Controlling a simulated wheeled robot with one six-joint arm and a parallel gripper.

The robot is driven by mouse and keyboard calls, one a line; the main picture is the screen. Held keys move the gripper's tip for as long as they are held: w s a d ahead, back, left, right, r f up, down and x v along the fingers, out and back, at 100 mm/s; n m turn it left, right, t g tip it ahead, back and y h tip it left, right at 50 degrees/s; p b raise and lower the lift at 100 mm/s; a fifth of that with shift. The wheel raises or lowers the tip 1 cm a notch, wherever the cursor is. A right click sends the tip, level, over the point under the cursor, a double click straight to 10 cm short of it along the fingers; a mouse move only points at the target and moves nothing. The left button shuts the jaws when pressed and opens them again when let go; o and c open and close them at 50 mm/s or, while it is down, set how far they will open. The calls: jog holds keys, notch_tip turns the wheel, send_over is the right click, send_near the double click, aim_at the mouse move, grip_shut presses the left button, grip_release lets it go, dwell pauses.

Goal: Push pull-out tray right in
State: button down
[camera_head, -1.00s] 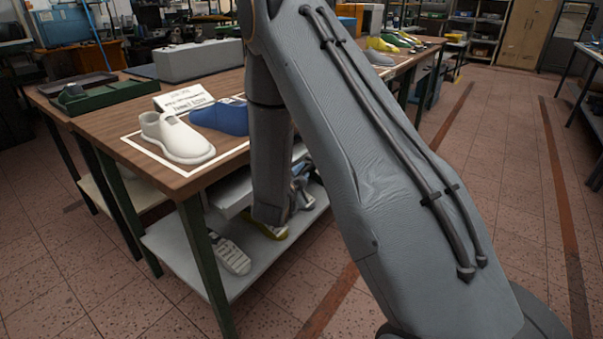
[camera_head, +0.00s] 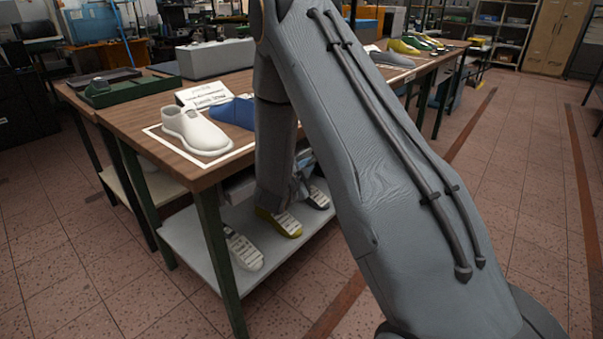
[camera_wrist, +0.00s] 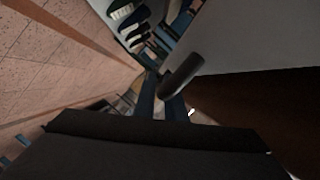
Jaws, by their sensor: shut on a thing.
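The pull-out tray (camera_head: 238,189) is a grey panel under the wooden table top, mostly hidden behind the table leg and my arm. In the wrist view its pale grey face (camera_wrist: 250,38) fills the upper right, with a dark grey bar handle (camera_wrist: 181,76) standing out from it. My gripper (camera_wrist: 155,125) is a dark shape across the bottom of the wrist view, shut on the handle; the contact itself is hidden. In the head view my gripper is hidden behind my arm.
The wooden table (camera_head: 150,125) bears a white shoe last (camera_head: 197,131) and a blue one (camera_head: 236,112). Shoes lie on the grey lower shelf (camera_head: 190,240). A green table leg (camera_head: 222,262) stands at the near corner. The tiled floor left is clear.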

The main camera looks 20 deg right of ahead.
jog(key=shift+w+a+r, duration=0.1)
jog(key=shift+w+a, duration=0.05)
jog(key=shift+w, duration=0.05)
jog(key=c, duration=2.1)
grip_release()
jog(key=v, duration=0.7)
jog(key=shift+s+a, duration=0.2)
jog(key=shift+s, duration=0.1)
